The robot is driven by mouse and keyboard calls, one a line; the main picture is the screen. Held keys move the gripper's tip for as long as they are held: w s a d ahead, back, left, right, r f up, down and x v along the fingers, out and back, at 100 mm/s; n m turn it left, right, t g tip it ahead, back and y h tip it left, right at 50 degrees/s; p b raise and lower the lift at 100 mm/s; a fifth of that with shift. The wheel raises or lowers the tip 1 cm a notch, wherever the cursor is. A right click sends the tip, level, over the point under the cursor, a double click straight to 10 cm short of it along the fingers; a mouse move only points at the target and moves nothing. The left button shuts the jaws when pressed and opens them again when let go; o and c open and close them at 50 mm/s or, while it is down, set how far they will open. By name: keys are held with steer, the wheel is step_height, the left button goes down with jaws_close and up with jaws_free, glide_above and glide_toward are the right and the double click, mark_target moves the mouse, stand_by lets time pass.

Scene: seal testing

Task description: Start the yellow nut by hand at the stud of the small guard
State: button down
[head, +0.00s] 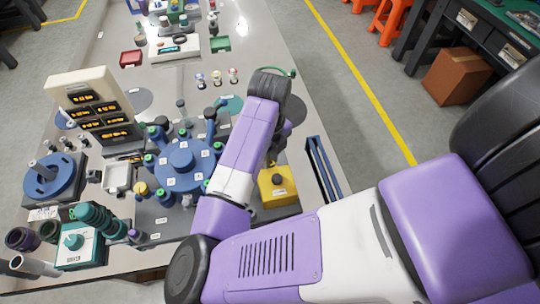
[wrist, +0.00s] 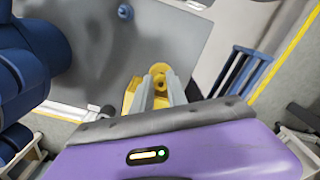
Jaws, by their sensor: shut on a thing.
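My gripper (wrist: 160,92) shows in the wrist view with its two grey fingers shut on a small yellow piece, which I take for the yellow nut (wrist: 159,82). More yellow shows just left of the fingers, and I cannot tell whether it belongs to the nut or to something behind it. In the head view my forearm hides the fingers and the nut. I cannot pick out the small guard or its stud for sure. A grey plate (wrist: 85,60) with a blue peg (wrist: 124,12) lies beyond the fingers in the wrist view, apart from them.
A blue round fixture (head: 180,178) with several green-tipped posts stands left of my arm. A yellow box (head: 278,188) with a black top knob stands right of it, near a blue rail tray (head: 322,168). A display unit (head: 92,100) stands at the left.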

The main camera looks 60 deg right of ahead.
steer(key=shift+f+b, duration=0.45)
stand_by(1.0)
steer(key=shift+f+m, duration=0.1)
steer(key=shift+m, duration=0.2)
steer(key=shift+d+m+b, duration=0.1)
steer(key=shift+m+b, duration=0.9)
steer(key=shift+m, duration=0.7)
steer(key=shift+s+m, duration=0.1)
steer(key=shift+m, duration=0.2)
steer(key=shift+b, duration=0.3)
steer(key=shift+m+b, duration=0.7)
steer(key=shift+m, duration=1)
